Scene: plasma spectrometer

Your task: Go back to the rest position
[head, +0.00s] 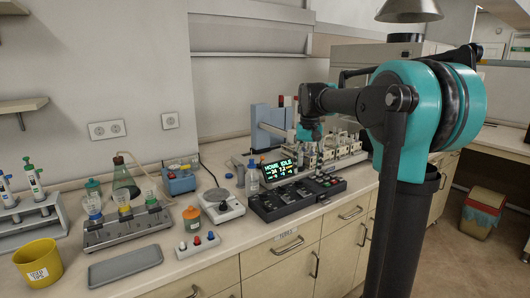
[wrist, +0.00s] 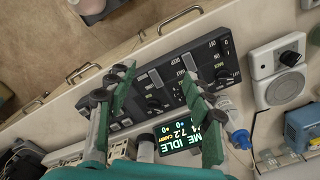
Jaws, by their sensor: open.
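My gripper (wrist: 157,72) is open in the wrist view, with its two green fingers spread apart and nothing between them. Behind the fingers are a black control panel (wrist: 168,92) with knobs and switches and a small display (wrist: 180,139) reading "IDLE". In the head view my gripper (head: 310,132) hangs at the end of my arm, above the instrument (head: 345,157) at the back of the bench; its fingers are small and partly lost against the instrument there. The display (head: 280,169) and control panel (head: 304,196) stand in front of it.
The bench (head: 150,281) also holds a yellow cup (head: 39,264), a grey tray (head: 125,266), a rack of vials (head: 127,227), an orange-capped jar (head: 192,219), a round-plate device (head: 222,206) and a flask (head: 125,185). A bin (head: 482,212) stands on the floor at right.

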